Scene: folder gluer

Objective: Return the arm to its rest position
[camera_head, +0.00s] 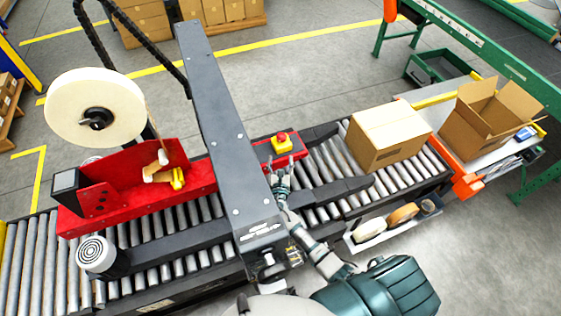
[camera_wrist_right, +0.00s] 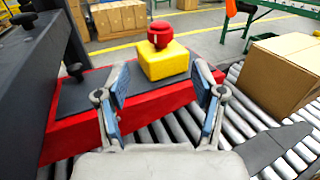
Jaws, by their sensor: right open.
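My right gripper (camera_head: 281,168) is open and empty over the roller conveyor, just in front of the red emergency stop button on its yellow box (camera_head: 282,142). In the right wrist view my gripper's two blue-padded fingers (camera_wrist_right: 163,100) stand apart. The yellow box (camera_wrist_right: 163,62) with its red button (camera_wrist_right: 160,34) lies beyond them, and I see nothing between the pads. My right arm (camera_head: 325,262) reaches up from the bottom of the head view. My left gripper is not in view.
The dark overhead beam (camera_head: 225,130) of the machine stands just left of my right gripper. A closed carton (camera_head: 388,138) sits on the rollers to the right. An open carton (camera_head: 490,117) stands further right. A tray with tape rolls (camera_head: 395,220) hangs at the conveyor's near side.

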